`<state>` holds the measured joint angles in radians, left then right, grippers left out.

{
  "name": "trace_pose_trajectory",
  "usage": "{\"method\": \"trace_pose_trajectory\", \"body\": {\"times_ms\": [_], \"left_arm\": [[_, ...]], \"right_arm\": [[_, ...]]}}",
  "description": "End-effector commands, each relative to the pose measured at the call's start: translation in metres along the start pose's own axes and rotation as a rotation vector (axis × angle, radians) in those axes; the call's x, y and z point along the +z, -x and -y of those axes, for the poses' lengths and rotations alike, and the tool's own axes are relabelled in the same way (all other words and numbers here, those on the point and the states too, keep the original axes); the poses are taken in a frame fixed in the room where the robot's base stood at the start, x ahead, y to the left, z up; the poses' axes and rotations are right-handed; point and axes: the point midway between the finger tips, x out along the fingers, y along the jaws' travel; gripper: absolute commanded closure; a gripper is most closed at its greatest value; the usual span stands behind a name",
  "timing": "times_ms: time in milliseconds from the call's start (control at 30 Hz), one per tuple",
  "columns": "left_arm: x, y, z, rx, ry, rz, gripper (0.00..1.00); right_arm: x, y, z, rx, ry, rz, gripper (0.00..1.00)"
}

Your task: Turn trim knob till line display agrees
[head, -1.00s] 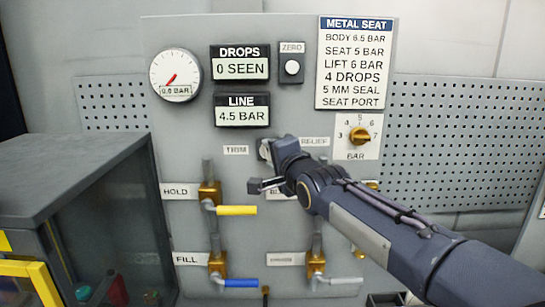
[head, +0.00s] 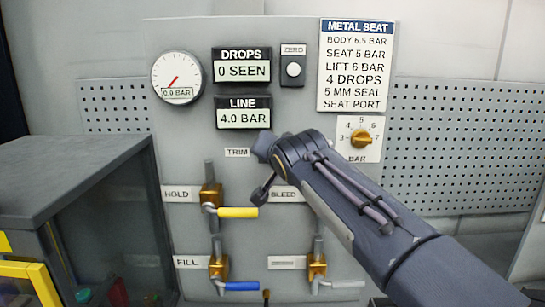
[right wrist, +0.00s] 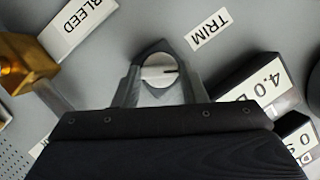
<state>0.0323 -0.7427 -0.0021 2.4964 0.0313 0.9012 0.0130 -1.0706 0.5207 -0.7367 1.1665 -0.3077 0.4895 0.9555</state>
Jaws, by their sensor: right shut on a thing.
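The trim knob (right wrist: 159,72) is a round silver knob with a dark slot, in the right wrist view beside the TRIM label (right wrist: 208,30). My right gripper (right wrist: 157,80) is shut on it, one finger on each side. In the head view my right gripper (head: 262,146) covers the knob, next to the TRIM label (head: 237,153). The LINE display (head: 243,118) reads 4.0 BAR. The placard (head: 356,65) headed METAL SEAT lists body 6.5, seat 5 and lift 6 bar. My left gripper is not in view.
The round gauge (head: 176,77) reads 0.0 BAR, and the DROPS display (head: 241,70) reads 0 SEEN. A brass BAR selector (head: 361,139) sits right of my arm. A yellow HOLD lever (head: 237,212) and a blue FILL lever (head: 241,285) stick out below. A grey cabinet (head: 60,180) stands left.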

Motion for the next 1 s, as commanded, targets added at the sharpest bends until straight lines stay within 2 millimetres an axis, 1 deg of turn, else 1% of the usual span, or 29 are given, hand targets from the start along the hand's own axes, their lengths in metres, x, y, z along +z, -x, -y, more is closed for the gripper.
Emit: {"method": "trace_pose_trajectory", "body": {"times_ms": [233,667,700,833,1000], "left_arm": [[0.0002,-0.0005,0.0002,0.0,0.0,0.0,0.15],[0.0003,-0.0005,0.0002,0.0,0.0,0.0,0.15],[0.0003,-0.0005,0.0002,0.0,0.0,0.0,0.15],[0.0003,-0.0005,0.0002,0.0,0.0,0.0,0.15],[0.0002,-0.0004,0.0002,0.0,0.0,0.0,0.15]], "right_arm": [[0.0015,-0.0006,0.0,0.023,0.051,0.003,0.85],[0.0015,-0.0006,0.0001,0.025,0.057,0.003,0.85],[0.0015,-0.0006,0.0001,0.025,0.057,0.003,0.58],[0.0012,-0.0005,0.0002,0.025,0.057,0.002,0.41],[0.0007,-0.0003,0.0004,0.024,0.056,0.001,0.4]]}}
